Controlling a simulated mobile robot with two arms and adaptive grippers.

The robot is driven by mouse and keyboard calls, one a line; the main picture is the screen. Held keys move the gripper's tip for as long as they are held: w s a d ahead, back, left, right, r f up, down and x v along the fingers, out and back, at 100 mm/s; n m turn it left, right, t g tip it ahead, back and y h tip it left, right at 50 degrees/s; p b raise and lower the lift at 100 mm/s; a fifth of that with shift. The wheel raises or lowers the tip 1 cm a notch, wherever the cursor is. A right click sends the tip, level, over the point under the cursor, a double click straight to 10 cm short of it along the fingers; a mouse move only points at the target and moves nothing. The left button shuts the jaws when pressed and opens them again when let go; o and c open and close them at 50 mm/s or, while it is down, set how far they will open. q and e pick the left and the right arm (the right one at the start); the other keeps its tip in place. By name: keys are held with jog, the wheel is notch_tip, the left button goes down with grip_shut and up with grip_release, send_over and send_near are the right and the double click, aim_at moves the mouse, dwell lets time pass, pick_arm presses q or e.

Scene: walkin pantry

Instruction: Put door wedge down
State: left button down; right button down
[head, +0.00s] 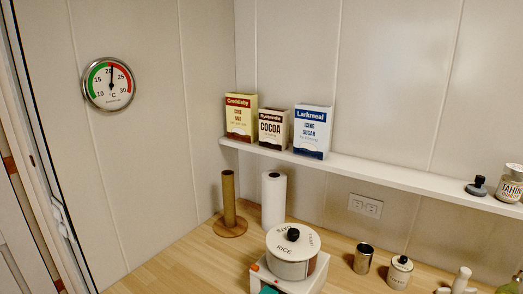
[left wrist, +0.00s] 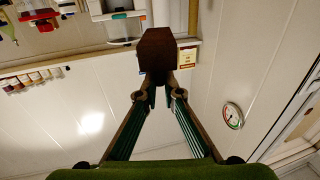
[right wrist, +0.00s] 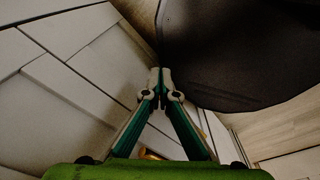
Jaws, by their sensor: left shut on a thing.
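The door wedge is a dark brown block (left wrist: 157,50) at the tips of my left gripper (left wrist: 158,82) in the left wrist view. The left fingers are closed on it and hold it off any surface I can see. My right gripper (right wrist: 161,80) has its fingertips together in the right wrist view, with nothing visible between them. Neither gripper nor the wedge shows in the head view.
A wooden counter (head: 150,270) has clear room at its left. A paper roll (head: 273,200), a wooden holder (head: 229,205), a white rice pot (head: 292,255), a metal cup (head: 363,258) and a jar (head: 400,272) stand on it. A white shelf (head: 390,180) holds boxes above.

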pick_arm(q)
jog(key=n+y, duration=0.1)
jog(key=a+f+n+t+y, duration=0.1)
jog(key=y, duration=0.1)
jog(key=shift+w+f, duration=0.1)
jog(key=shift+f, duration=0.1)
jog(key=shift+w+a+f+n+y, duration=0.1)
jog(key=shift+f+n+y, duration=0.2)
jog(key=shift+n+y, duration=0.4)
jog(key=shift+w+a+f+n+y, duration=0.1)
jog(key=shift+f+n+y, duration=0.25)
jog(key=shift+y, duration=0.55)
jog(key=shift+r, duration=0.1)
